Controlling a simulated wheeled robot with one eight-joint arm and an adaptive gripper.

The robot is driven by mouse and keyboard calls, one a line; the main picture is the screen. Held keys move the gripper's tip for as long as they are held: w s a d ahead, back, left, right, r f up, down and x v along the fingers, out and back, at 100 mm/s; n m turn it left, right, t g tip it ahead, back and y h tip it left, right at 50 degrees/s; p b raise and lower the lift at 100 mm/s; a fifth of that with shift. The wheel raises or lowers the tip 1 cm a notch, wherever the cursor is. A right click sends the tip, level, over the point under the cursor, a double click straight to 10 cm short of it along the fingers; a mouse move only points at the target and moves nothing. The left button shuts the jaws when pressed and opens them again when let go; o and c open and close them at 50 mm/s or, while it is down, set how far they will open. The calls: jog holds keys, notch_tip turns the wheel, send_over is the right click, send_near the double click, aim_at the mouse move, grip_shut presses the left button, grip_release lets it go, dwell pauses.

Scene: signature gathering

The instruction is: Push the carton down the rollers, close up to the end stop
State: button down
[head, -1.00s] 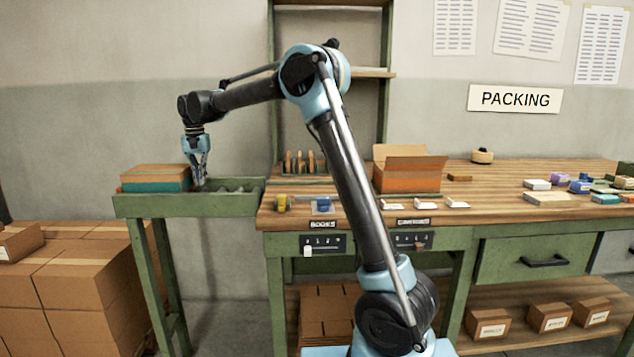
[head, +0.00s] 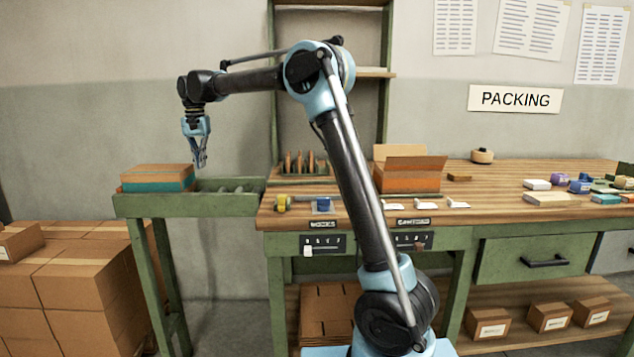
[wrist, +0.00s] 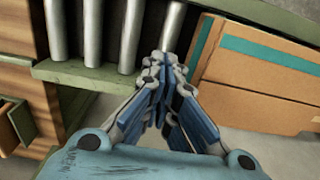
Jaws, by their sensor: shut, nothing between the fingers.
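The carton (head: 157,178) is closed, brown with a teal band, and lies at the left end of the green roller conveyor (head: 187,205). In the wrist view the carton (wrist: 262,67) lies to the right of the fingers, and bare rollers (wrist: 92,32) show to the left. My gripper (head: 200,163) points down, fingers together and empty, above the conveyor just right of the carton. In the wrist view my gripper (wrist: 163,68) has its tips together, apart from the carton as far as I can tell. The end stop cannot be made out clearly.
The wooden packing bench (head: 480,210) adjoins the conveyor's right end. An open orange carton (head: 410,177) and a small rack (head: 304,168) stand on it. Stacked brown boxes (head: 75,280) stand on the floor below left. The rollers right of the carton are clear.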

jog(key=shift+r, duration=3)
